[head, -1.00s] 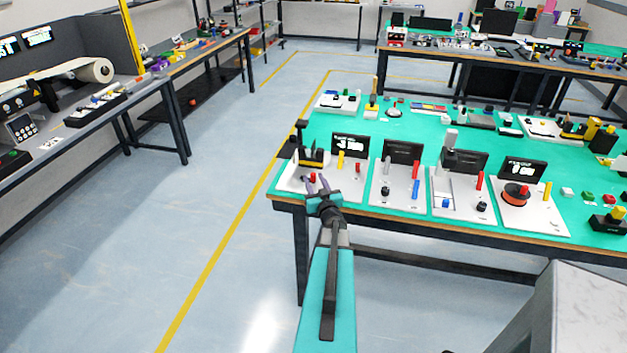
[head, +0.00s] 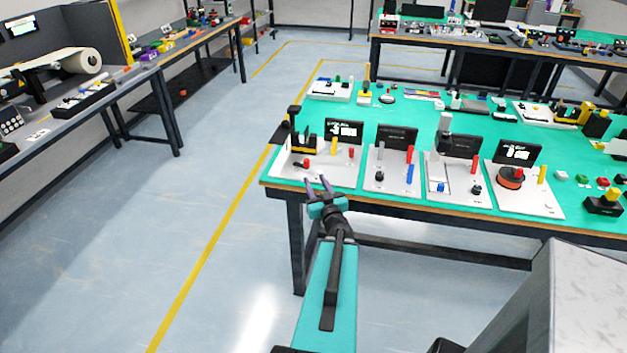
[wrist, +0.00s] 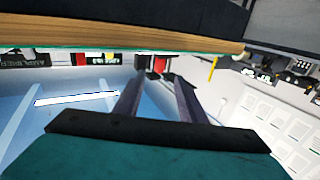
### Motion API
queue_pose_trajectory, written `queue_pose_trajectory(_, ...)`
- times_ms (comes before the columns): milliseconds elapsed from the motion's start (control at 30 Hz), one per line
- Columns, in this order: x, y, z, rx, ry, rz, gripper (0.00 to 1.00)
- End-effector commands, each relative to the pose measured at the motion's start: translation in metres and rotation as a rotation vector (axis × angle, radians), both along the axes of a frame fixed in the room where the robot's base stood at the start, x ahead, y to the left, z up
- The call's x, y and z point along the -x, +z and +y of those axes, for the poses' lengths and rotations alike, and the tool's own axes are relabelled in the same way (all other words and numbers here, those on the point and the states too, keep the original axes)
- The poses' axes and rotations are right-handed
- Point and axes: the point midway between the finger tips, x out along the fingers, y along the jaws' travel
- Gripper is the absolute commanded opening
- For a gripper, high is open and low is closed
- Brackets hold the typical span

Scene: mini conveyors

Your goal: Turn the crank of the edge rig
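The rig at the table's front left corner has a white base (head: 338,174), a black and yellow block and a small screen (head: 343,131). I take it to be the edge rig. A red knob (head: 306,163) on a dark arm at its front left looks like the crank. My gripper (head: 318,185) is at the table's front edge, just in front of the base, apart from the knob. In the wrist view my gripper (wrist: 158,82) has its two fingers spread with nothing held. A red part (wrist: 160,64) shows upside down beyond the fingertips.
The green table (head: 420,108) holds more rigs to the right, with red, blue and yellow levers. Its wooden front edge (wrist: 120,38) crosses the wrist view close by. A side bench (head: 150,75) stands at the left. The floor (head: 215,170) between them is clear.

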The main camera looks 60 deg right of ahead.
Motion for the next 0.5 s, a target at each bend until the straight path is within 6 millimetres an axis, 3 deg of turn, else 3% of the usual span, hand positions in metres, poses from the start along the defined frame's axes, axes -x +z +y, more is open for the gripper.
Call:
queue_pose_trajectory(200,0.012,0.0,0.012,0.0,0.0,0.001,0.37)
queue_pose_trajectory(500,0.014,0.0,0.013,0.001,0.002,0.0,0.37)
